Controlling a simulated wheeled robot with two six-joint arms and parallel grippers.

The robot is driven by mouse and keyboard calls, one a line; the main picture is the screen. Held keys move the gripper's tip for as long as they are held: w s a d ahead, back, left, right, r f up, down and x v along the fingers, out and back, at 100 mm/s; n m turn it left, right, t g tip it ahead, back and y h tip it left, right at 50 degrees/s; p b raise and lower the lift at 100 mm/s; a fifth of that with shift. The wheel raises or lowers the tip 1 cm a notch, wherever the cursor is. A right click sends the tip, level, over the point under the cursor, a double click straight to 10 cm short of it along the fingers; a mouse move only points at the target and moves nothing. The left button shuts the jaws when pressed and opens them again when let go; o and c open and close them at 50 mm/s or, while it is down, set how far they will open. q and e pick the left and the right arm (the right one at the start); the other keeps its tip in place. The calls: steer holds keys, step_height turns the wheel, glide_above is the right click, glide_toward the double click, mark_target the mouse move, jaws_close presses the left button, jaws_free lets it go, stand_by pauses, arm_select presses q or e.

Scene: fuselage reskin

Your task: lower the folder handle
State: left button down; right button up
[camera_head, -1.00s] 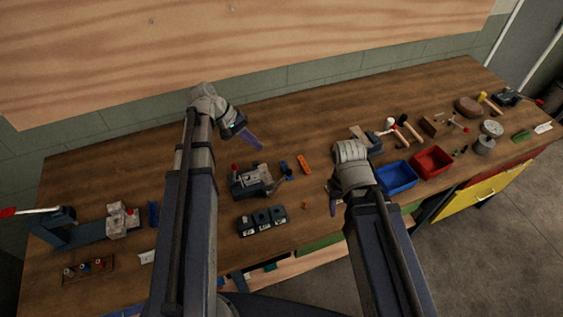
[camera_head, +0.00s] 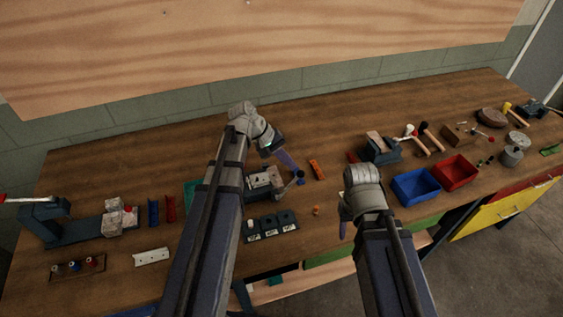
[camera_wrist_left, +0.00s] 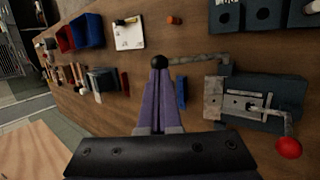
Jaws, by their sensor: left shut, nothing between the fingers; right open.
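The folder (camera_head: 262,182) is a small grey metal device on a dark base on the bench, partly behind my left arm. Its handle (camera_head: 299,175) is a grey bar with a dark ball knob, sticking out on its right side. In the left wrist view the folder (camera_wrist_left: 245,103) is at the right, and the handle's black knob (camera_wrist_left: 157,62) lies right at my fingertips. My left gripper (camera_head: 291,163) is shut and empty, its purple fingers close to the knob; I cannot tell whether they touch. My right gripper (camera_head: 344,229) is open over the bench's front edge, fingers mostly hidden.
A red ball knob (camera_wrist_left: 288,147) is on the folder's other side. A dark block with sockets (camera_head: 272,226) is in front of the folder, and an orange piece (camera_head: 317,169) lies to its right. Blue (camera_head: 416,186) and red (camera_head: 455,171) bins stand further right.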

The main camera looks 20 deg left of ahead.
arm_select(q)
steer(key=shift+b+x, duration=0.45)
steer(key=shift+x, duration=0.45)
arm_select(e)
steer(key=shift+f, duration=0.8)
arm_select(q)
steer(key=shift+d, duration=0.1)
steer(key=shift+w+d+f+b, duration=0.45)
steer(key=shift+w+d, duration=0.05)
steer(key=shift+d, duration=0.1)
arm_select(e)
steer(key=shift+f, duration=0.35)
arm_select(q)
steer(key=shift+r, duration=0.2)
arm_select(e)
steer(key=shift+r, duration=0.1)
arm_select(q)
steer(key=d+p+v, duration=0.1)
steer(key=p+v, duration=1.1)
steer(key=v, duration=0.1)
steer(key=shift+w+a+r, duration=0.2)
steer(key=shift+w+r, duration=0.15)
steer(key=shift+r, duration=0.35)
arm_select(e)
step_height(320, 180, up, 12)
steer(key=a, duration=0.1)
steer(key=shift+s+a, duration=0.15)
steer(key=shift+a, duration=0.15)
